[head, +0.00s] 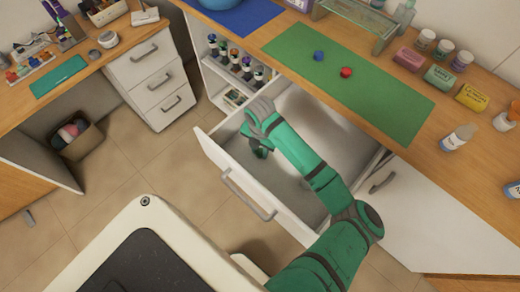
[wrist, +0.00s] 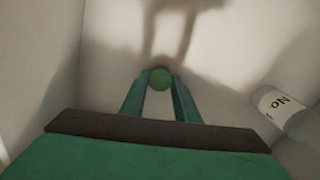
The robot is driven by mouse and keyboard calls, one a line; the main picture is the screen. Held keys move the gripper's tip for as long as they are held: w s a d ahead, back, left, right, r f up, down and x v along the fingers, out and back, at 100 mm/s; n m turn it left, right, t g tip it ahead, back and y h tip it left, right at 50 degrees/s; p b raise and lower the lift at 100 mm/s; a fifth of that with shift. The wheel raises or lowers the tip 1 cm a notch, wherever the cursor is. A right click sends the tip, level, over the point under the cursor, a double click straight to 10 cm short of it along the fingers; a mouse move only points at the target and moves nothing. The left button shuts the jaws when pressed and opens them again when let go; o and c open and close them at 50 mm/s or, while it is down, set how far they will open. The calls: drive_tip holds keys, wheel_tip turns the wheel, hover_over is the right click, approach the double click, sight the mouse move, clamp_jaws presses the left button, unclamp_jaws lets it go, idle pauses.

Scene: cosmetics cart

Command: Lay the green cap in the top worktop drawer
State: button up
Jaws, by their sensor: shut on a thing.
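My gripper (wrist: 159,92) is inside the open worktop drawer and is shut on the green cap (wrist: 159,78), a small round green thing between the fingertips in the wrist view. In the head view my arm reaches down over the drawer (head: 232,181), and the cap is hidden or too small to make out there. The drawer is pulled well out, with its white front and grey handle towards me. The gripper's shadow falls on the pale drawer inside in the wrist view. I cannot tell whether the cap touches the drawer floor.
A bottle with a "No." label (wrist: 282,108) lies in the drawer at right in the wrist view. Above the drawer, a green mat (head: 390,105) on the worktop holds a blue (head: 319,56) and a red cap (head: 346,72). Bottles and boxes stand behind.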

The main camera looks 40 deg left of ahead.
sight(260, 153)
drive_tip(key=shift+f, duration=0.1)
drive_tip(key=o, duration=1)
wheel_tip(260, 153, up, 12)
idle(0.5)
